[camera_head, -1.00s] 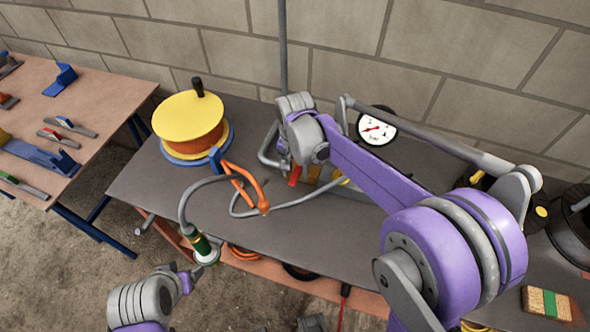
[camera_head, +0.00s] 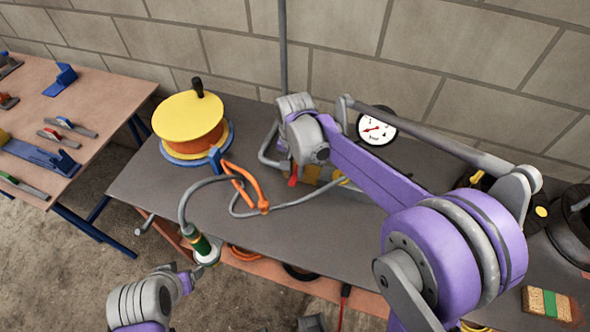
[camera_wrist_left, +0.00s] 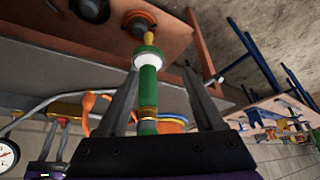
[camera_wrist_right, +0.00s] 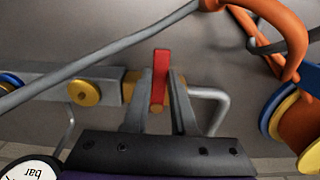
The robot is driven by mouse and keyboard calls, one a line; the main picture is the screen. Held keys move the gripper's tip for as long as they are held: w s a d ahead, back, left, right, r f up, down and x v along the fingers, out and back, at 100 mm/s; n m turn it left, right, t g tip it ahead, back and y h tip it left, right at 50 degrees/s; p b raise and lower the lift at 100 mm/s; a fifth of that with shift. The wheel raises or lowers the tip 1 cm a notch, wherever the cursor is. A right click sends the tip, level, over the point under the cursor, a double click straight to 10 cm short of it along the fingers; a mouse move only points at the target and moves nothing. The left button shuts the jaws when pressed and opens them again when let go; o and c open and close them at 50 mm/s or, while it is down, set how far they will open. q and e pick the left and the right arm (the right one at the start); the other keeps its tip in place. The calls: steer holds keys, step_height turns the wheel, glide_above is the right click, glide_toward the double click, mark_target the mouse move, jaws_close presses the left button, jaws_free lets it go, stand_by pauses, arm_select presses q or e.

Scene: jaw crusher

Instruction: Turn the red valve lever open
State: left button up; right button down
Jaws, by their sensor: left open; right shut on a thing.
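The red valve lever (camera_wrist_right: 160,76) stands upright in the right wrist view, on a brass valve body at the end of a grey block. It also shows as a small red piece below my right wrist in the head view (camera_head: 293,181). My right gripper (camera_wrist_right: 158,92) is shut on the lever, one finger on each side. My left gripper (camera_wrist_left: 157,85) is open, with its fingers on either side of a green hose end piece with a white collar (camera_wrist_left: 147,88). That piece also hangs at the bench's front edge in the head view (camera_head: 200,244).
A hose reel with a yellow top (camera_head: 188,115) stands at the bench's left. A pressure gauge (camera_head: 376,128) is at the back near the wall. A grey hose and an orange handle (camera_head: 245,183) lie across the bench (camera_head: 150,183). A tool table (camera_head: 98,80) stands farther left.

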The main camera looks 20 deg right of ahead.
stand_by(0.9)
steer(key=m, duration=0.1)
steer(key=w+a+m, duration=0.1)
steer(key=m, duration=0.2)
steer(key=shift+w+a, duration=0.2)
steer(key=shift+w, duration=0.05)
steer(key=m, duration=0.1)
steer(key=w+m, duration=0.1)
steer(key=m, duration=0.1)
steer(key=w+m, duration=0.1)
steer(key=shift+a+m, duration=0.4)
steer(key=w+m, duration=0.1)
steer(key=m, duration=0.1)
steer(key=w+m, duration=0.1)
steer(key=m, duration=0.1)
steer(key=shift+m, duration=0.3)
steer(key=shift+w+d+m, duration=0.2)
steer(key=shift+w+m, duration=0.25)
steer(key=shift+m, duration=0.65)
steer(key=shift+w+d+m, duration=0.2)
steer(key=shift+w+m, duration=0.25)
steer(key=shift+m, duration=0.65)
steer(key=c, duration=0.7)
jaws_free()
